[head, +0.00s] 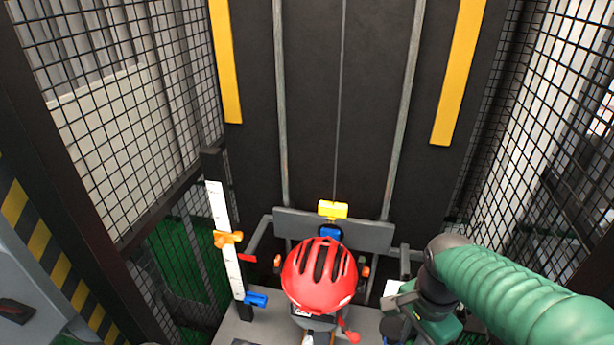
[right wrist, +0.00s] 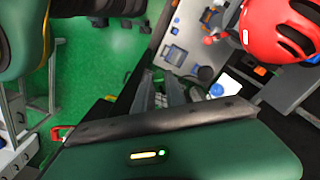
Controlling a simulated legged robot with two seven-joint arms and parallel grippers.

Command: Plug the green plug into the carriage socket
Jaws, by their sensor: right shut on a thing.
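A red helmet (head: 318,278) sits low in the middle of the head view, in front of a grey crosspiece (head: 375,234) on the tower rails. It also shows at the upper right of the right wrist view (right wrist: 285,28). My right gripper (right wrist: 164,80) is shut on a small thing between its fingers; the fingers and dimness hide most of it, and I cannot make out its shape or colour. In the head view my green right arm reaches in from the right to beside the helmet. I cannot clearly identify the green plug or the carriage socket. My left gripper is out of view.
A yellow block (head: 333,209) tops the crosspiece, with a blue part (head: 330,232) below. A white scale (head: 224,240) with an orange slider (head: 228,239) and a blue clip (head: 256,299) stands left. Mesh fences (head: 115,130) flank the tower.

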